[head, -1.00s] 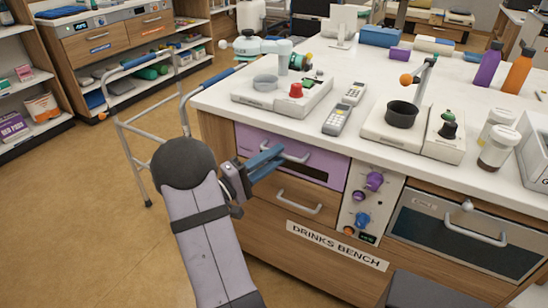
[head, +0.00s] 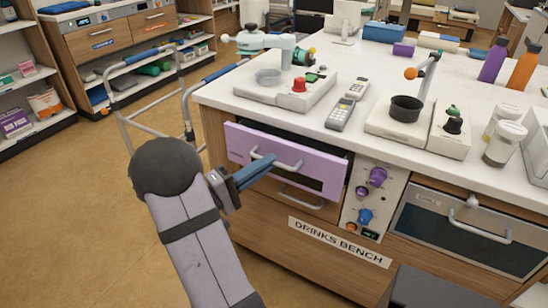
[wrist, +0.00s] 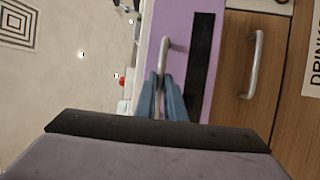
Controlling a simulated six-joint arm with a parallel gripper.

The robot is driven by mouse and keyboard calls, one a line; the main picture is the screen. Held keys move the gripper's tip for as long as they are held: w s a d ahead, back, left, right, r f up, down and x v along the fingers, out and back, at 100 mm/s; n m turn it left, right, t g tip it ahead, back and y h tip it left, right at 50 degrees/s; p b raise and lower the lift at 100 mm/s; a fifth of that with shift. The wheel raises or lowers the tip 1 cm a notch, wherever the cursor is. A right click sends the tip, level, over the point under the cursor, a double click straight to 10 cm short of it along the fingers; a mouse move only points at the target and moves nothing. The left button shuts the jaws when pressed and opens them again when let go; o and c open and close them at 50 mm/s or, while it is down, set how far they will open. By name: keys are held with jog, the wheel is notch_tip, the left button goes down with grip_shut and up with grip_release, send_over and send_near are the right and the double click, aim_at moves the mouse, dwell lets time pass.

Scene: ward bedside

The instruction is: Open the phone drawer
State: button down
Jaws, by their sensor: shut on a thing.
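The purple drawer front (head: 240,142) stands pulled out from the bench, with a dark gap along its top edge. A dark strip runs along the front's right part. In the wrist view the fingers (wrist: 164,76) close around one end of the handle (wrist: 169,44), against the purple front (wrist: 196,32). The drawer's inside is mostly hidden by its front and the counter.
A wooden drawer (head: 300,206) sits below, shut. A knob panel (head: 352,197) and an oven-like door (head: 470,232) are to the right. Handsets (head: 340,114) and a pot (head: 405,109) stand on the counter.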

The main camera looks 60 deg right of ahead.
jog(key=a+b, duration=0.1)
jog(key=a, duration=1.4)
jog(key=c, duration=1.8)
grip_release()
jog(key=shift+c, duration=0.2)
jog(key=shift+a, duration=0.1)
jog(key=v, duration=0.7)
jog(key=shift+a, duration=0.15)
